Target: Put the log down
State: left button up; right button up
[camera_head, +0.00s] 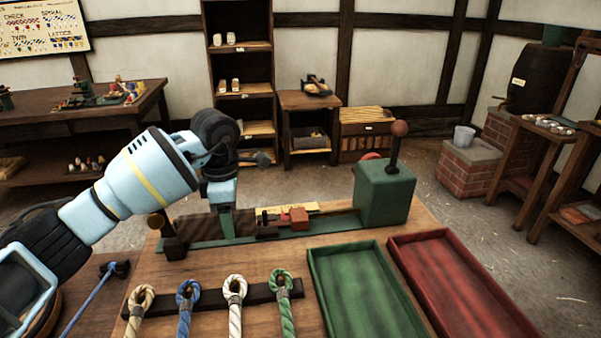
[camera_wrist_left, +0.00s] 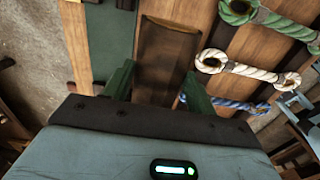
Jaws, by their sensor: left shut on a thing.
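The log (camera_head: 198,227) is a dark brown, long rectangular piece. In the head view it lies level in front of the green base of the bench machine, partly hidden by my left gripper (camera_head: 224,225). My left gripper points down and is shut on it. In the wrist view the log (camera_wrist_left: 168,55) runs away from me between the two green fingers of my left gripper (camera_wrist_left: 158,88). I cannot tell whether its underside touches the bench. My right gripper is not in view.
The wooden bench (camera_head: 245,262) carries a green machine box (camera_head: 384,192) with a ball-topped lever. A dark rack (camera_head: 208,298) with several rope ends is in front. A green tray (camera_head: 362,290) and a red tray (camera_head: 462,285) are at the right, both empty.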

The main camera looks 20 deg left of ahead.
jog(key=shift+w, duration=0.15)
